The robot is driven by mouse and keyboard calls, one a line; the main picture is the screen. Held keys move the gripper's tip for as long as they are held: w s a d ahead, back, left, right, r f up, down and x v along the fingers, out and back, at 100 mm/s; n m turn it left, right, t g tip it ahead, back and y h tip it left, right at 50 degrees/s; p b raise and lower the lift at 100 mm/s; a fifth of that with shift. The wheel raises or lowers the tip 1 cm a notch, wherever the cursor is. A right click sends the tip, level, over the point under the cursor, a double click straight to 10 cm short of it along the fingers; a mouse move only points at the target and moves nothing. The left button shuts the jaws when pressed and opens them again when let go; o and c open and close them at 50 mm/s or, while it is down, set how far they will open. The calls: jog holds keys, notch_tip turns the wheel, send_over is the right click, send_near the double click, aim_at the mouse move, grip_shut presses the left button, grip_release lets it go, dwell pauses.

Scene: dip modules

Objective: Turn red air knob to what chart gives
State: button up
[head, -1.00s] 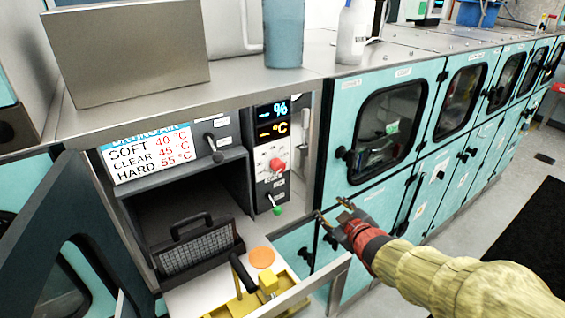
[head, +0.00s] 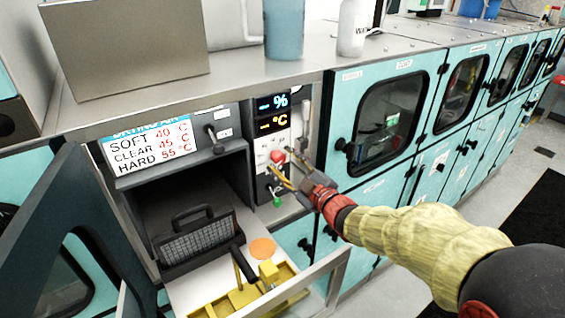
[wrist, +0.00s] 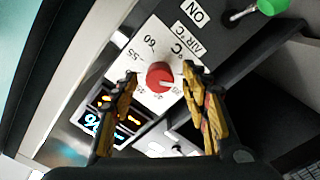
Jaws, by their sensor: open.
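The red air knob (head: 277,156) sits on a white dial plate on the control panel. In the wrist view the red knob (wrist: 159,76) shows a pale mark toward the lower right, near small numbers hard to read; 55 and 60 are on the upper left. My gripper (head: 284,180) is open just in front of the panel; in the wrist view its fingers (wrist: 159,88) appear on either side of the knob, with no grip on it. The chart (head: 150,147) reads SOFT 40 °C, CLEAR 45 °C, HARD 55 °C.
A display (head: 272,113) above the knob shows dashes with % and °C. A green-tipped lever (head: 278,201) is below. A black-handled lever (head: 215,140) is left of the panel. An open bay holds a dark mesh basket (head: 197,237), above a tray with yellow parts (head: 240,297).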

jog(key=shift+w+a, duration=0.3)
jog(key=shift+w, duration=0.15)
jog(key=c, duration=1.1)
jog(key=shift+c, duration=0.3)
